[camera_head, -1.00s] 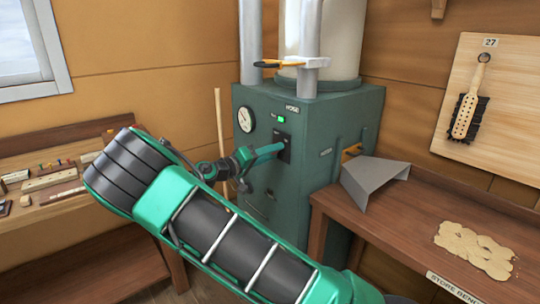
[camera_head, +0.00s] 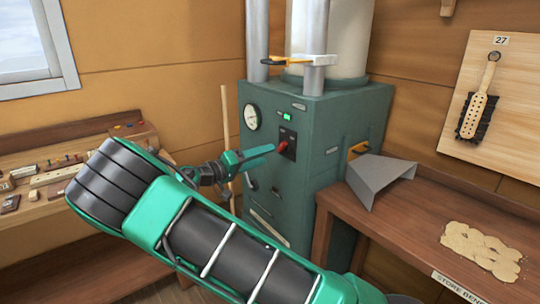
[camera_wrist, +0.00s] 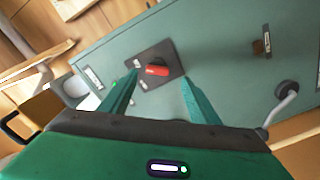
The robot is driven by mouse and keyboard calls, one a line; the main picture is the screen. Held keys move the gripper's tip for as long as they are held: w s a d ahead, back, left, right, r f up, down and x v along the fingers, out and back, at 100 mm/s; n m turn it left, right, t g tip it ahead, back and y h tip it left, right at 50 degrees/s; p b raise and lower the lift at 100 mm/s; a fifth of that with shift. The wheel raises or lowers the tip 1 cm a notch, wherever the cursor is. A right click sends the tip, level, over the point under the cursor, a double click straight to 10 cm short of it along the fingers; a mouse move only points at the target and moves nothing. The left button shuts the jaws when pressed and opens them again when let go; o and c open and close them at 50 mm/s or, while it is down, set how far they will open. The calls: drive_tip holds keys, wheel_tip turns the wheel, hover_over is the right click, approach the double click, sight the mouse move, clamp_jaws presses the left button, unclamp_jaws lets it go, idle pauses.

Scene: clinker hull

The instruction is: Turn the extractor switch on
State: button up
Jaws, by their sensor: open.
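The extractor switch is a red knob (camera_head: 283,146) on a dark plate (camera_head: 291,155) on the front of the green cabinet (camera_head: 325,125). In the wrist view, the red knob (camera_wrist: 157,68) lies across its plate, with small pale marks too small to read. My gripper (camera_head: 262,152) is open and empty, just left of the switch in the head view and apart from it. In the wrist view, my gripper (camera_wrist: 160,82) has one finger on each side below the knob, with a gap to the panel. A green lamp (camera_head: 287,116) is lit above the switch.
A round gauge (camera_head: 252,116) sits on the cabinet's left part. A lever handle (camera_wrist: 286,90) sticks out from the panel at the right of the wrist view. A grey metal hood (camera_head: 378,178) stands on the bench (camera_head: 420,215) at right. A pole (camera_head: 227,130) leans behind my arm.

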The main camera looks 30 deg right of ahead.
drive_tip(key=shift+s+a+f, duration=0.1)
drive_tip(key=shift+s+a, duration=0.1)
drive_tip(key=shift+a, duration=0.85)
drive_tip(key=shift+s+a, duration=0.2)
drive_tip(key=shift+a, duration=0.8)
